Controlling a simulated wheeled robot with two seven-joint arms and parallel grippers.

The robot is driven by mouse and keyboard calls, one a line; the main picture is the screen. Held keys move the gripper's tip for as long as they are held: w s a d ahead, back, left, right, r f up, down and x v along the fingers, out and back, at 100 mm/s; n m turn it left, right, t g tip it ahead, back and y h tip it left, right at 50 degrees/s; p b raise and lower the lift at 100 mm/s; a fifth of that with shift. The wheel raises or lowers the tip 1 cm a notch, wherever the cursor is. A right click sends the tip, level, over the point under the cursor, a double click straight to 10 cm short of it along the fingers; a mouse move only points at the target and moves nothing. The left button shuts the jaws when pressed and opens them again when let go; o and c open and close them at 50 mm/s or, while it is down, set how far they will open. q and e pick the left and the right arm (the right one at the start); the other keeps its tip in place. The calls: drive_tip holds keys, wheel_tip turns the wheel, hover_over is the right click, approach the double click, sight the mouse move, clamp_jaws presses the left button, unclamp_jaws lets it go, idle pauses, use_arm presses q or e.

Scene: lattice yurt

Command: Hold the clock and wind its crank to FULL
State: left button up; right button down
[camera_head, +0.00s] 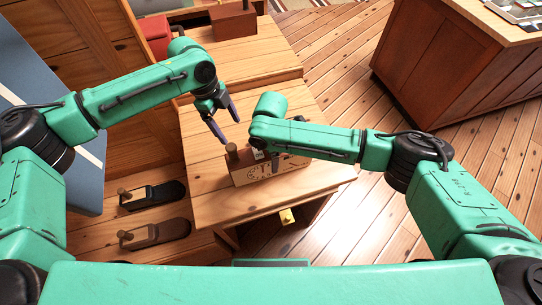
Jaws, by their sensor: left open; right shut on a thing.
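The clock (262,174) is a wooden box with dark markings on its near face, standing on the small wooden table. A brown round-topped wooden peg, apparently the crank's handle (232,151), stands up at its left end. My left gripper (230,132) is open and empty, its dark fingers just above and behind the peg, with no clear contact. My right gripper (259,154) is shut on the clock from above. My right forearm covers most of that gripper and the top right of the clock, so its fingers and any FULL mark are hidden.
The small table (215,205) has bare wood left of the clock. Two dark flat pieces with wooden pegs (158,195) lie on the lower wooden surface at left. A yellow piece (287,216) shows at the table's front edge. A wooden cabinet (440,70) stands at right.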

use_arm(q)
drive_tip(key=w+d+r+m+t+h, duration=0.1)
drive_tip(key=w+d+r+t+h, duration=0.3)
drive_tip(key=d+r, duration=0.65)
drive_tip(key=w+d+r+m+t+h, duration=0.1)
drive_tip(key=w+d+r+h, duration=0.2)
drive_tip(key=w+d+r, duration=0.75)
drive_tip(key=s+f+m+g+y, duration=0.1)
drive_tip(key=s+f+m+y, duration=0.2)
drive_tip(key=s+f+m, duration=0.1)
drive_tip(key=s+d+f+m+g+y, duration=0.1)
drive_tip(key=s+f+m+y, duration=0.2)
drive_tip(key=s, duration=0.6)
drive_tip(key=s+f+m+g+y, duration=0.2)
drive_tip(key=s+f+m+y, duration=0.1)
drive_tip(key=s+f+m, duration=0.3)
drive_tip(key=shift+s+d+f+m, duration=0.15)
drive_tip(key=shift+f+m, duration=0.1)
drive_tip(key=shift+f, duration=0.4)
drive_tip(key=shift+s+d+f+m, duration=0.1)
drive_tip(key=shift+f+m, duration=0.15)
drive_tip(key=shift+f, duration=0.35)
drive_tip(key=shift+a+f+y, duration=0.15)
drive_tip(key=shift+f+y, duration=0.1)
drive_tip(key=shift+y, duration=0.05)
wheel_tip(320, 180, down, 7)
drive_tip(key=shift+r, duration=0.15)
